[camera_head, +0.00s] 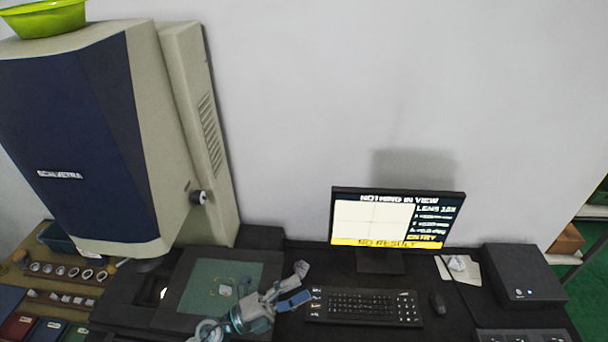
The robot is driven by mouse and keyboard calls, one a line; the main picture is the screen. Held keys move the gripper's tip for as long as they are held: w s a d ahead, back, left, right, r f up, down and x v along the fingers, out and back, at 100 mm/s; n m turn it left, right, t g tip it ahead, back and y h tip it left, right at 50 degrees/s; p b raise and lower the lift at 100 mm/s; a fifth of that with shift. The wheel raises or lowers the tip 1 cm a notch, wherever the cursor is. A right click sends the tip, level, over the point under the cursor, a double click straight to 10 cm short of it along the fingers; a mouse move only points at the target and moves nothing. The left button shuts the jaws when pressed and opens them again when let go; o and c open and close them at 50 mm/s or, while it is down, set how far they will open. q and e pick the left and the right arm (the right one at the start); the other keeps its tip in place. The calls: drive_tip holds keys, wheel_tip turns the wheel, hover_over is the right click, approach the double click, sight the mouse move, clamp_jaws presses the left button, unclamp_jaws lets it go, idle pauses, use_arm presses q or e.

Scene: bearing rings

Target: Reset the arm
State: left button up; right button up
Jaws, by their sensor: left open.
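My left gripper (297,284) is at the bottom centre, between the measuring machine's stage (203,272) and the keyboard (362,306). Its two fingers are spread, and nothing shows between them. A small pale item (225,290) lies on the green stage plate; it is too small to tell what it is. Several bearing rings (88,274) lie in a row on the brown board at the left. My right gripper is not in view.
The tall machine (75,140) stands at the left with a green bowl (45,18) on top. A monitor (397,218) reads "NOTHING IN VIEW" and "NO RESULT". A mouse (438,303) and a black box (524,276) are at the right. The wall behind is bare.

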use_arm(q)
drive_tip(key=w+a+n+t+y, duration=0.5)
drive_tip(key=a+n+t+y, duration=0.4)
drive_tip(key=n+t, duration=0.45)
drive_tip(key=s+a+f+n+g+y, duration=0.3)
drive_tip(key=a+f+n+g+y, duration=0.3)
drive_tip(key=a+f+n+y, duration=0.75)
drive_tip(key=s+d+f+n+g+h, duration=0.25)
drive_tip(key=s+f+g, duration=0.85)
drive_tip(key=s+f, duration=0.7)
wheel_tip(320, 180, down, 30)
drive_tip(key=s+g+b, duration=0.2)
drive_tip(key=s+b, duration=0.1)
drive_tip(key=b, duration=0.2)
drive_tip(key=s+a+f+b, duration=0.1)
drive_tip(key=s+f+b, duration=0.1)
drive_tip(key=s+f, duration=0.7)
drive_tip(key=s+a+f+g+b, duration=0.1)
drive_tip(key=s+a+f+b, duration=0.1)
drive_tip(key=s+f, duration=0.7)
wheel_tip(320, 180, down, 3)
drive_tip(key=shift+a+f+m, duration=0.2)
drive_tip(key=shift+a+m, duration=0.05)
drive_tip(key=shift+m, duration=0.1)
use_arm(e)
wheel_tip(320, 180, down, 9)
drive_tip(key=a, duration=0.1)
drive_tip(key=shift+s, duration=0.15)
